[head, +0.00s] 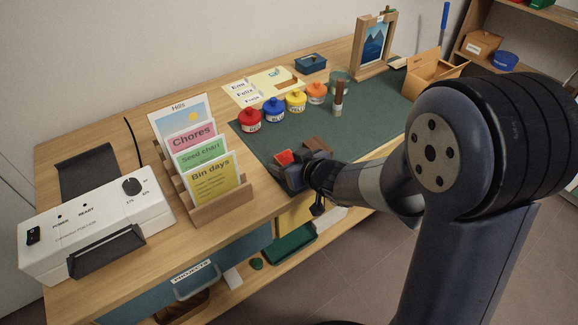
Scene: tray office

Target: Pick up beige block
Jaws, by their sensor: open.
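I cannot make out a beige block for sure in the head view. My gripper (297,163) is low over the front edge of the dark green mat (370,121), right of the card rack. It is open, but its arm and body cover much of the space around the fingers. A small red piece (284,157) and a brown piece (317,143) show right at the gripper. Whether they lie between the fingers or beyond them cannot be told.
Red (250,120), blue (274,110), yellow (296,101) and orange (316,93) lidded pots stand behind the gripper. A wooden card rack (222,207) and a white laminator (95,228) are at left. A picture frame (375,46) and an open box (432,75) stand far right. The mat's middle is fairly clear.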

